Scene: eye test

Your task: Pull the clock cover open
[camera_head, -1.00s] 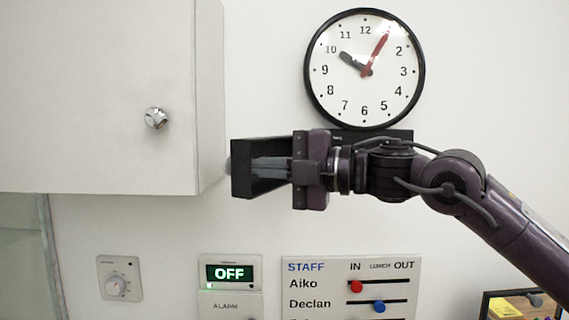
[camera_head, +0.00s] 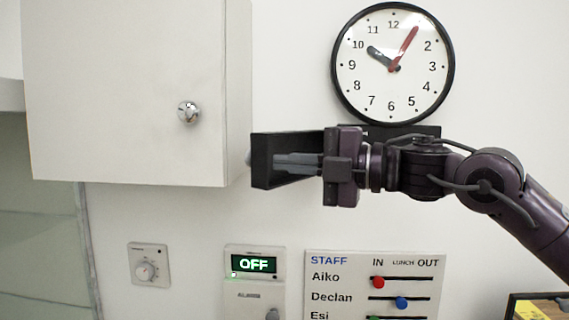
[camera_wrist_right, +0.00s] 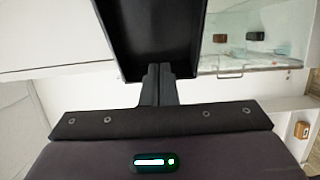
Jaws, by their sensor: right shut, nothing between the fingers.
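The round clock (camera_head: 393,85) with a black rim hangs on the wall, its dark and red hands showing. Below it, partly behind my arm, is a black box-like piece (camera_head: 425,132). A black, rimmed panel (camera_head: 262,165) stands out to the left of this; I cannot tell if it is the clock cover or how it is joined. My right gripper (camera_head: 278,160) is shut and empty, its fingers pointing left towards the panel's hollow side. The panel also shows in the wrist view (camera_wrist_right: 152,35), just past the fingertips (camera_wrist_right: 158,70); contact is unclear. My left gripper is out of view.
A white cabinet (camera_head: 120,90) with a round knob (camera_head: 188,111) is close on the left of the panel. Below are a dial (camera_head: 147,268), an alarm box (camera_head: 255,264) reading OFF and a staff board (camera_head: 340,262). Open wall lies right of the clock.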

